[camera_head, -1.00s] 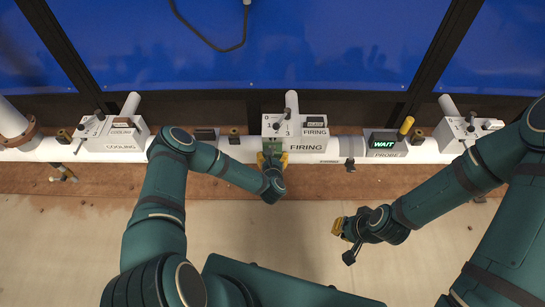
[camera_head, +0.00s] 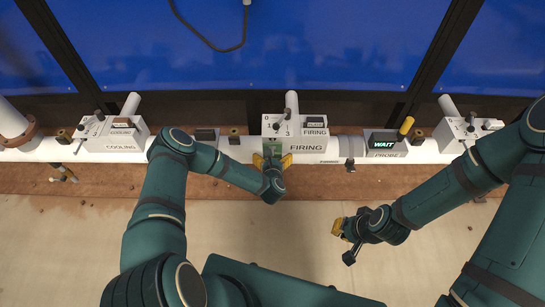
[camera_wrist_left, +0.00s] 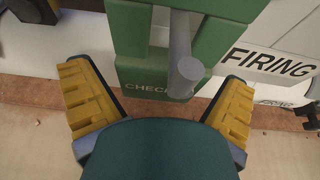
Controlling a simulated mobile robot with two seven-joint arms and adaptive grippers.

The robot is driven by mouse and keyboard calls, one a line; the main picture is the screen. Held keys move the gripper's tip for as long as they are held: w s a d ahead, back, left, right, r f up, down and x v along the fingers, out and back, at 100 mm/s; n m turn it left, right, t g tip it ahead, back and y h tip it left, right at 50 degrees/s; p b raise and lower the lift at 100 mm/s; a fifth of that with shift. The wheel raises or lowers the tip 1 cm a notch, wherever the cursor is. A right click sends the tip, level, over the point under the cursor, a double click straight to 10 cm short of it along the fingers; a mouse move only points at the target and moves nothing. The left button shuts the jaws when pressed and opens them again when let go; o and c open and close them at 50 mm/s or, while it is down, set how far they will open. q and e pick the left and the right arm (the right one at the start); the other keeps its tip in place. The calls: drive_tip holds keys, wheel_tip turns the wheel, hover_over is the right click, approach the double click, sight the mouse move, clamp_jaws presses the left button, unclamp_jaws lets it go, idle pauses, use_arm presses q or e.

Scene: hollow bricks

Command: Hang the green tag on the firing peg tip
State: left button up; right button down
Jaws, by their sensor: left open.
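The green tag (camera_head: 272,146) is at the front of the white FIRING box (camera_head: 306,146). In the left wrist view the tag (camera_wrist_left: 130,35) shows white lettering starting "CHEC". A grey peg (camera_wrist_left: 185,76) sticks out through the tag's opening, its round tip in front of the tag. The tag appears to hang around the peg; its upper edge is out of the wrist frame. My left gripper (camera_head: 272,161) is open, its yellow fingers spread on both sides of the tag's lower part, apart from it. My right gripper (camera_head: 340,228) is low at the right, away from the boxes; its jaws are unclear.
A COOLING box (camera_head: 118,146) stands left on the white pipe. A PROBE display (camera_head: 383,143) reading WAIT and another white box (camera_head: 462,132) are at the right. Small knobs and valves stand along the pipe.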

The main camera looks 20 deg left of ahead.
use_arm(q)
drive_tip(key=shift+s, duration=0.1)
drive_tip(key=v, duration=1.2)
drive_tip(key=s+d+r+m+g+h, duration=0.1)
drive_tip(key=s+d+m+g+h, duration=0.2)
drive_tip(key=m, duration=0.7)
drive_tip(key=d+m+g+h, duration=0.1)
drive_tip(key=d+m+h, duration=0.25)
drive_tip(key=m, duration=0.55)
drive_tip(key=s+a+r+m+g, duration=0.1)
drive_tip(key=s+r+m+g, duration=0.1)
drive_tip(key=s+m, duration=0.4)
drive_tip(key=s+a+r+m+g+h, duration=0.1)
drive_tip(key=s+r+m+g, duration=0.2)
drive_tip(key=m, duration=0.9)
drive_tip(key=shift+s+m+g, duration=0.3)
drive_tip(key=shift+s+g, duration=0.8)
drive_tip(key=shift+s, duration=0.4)
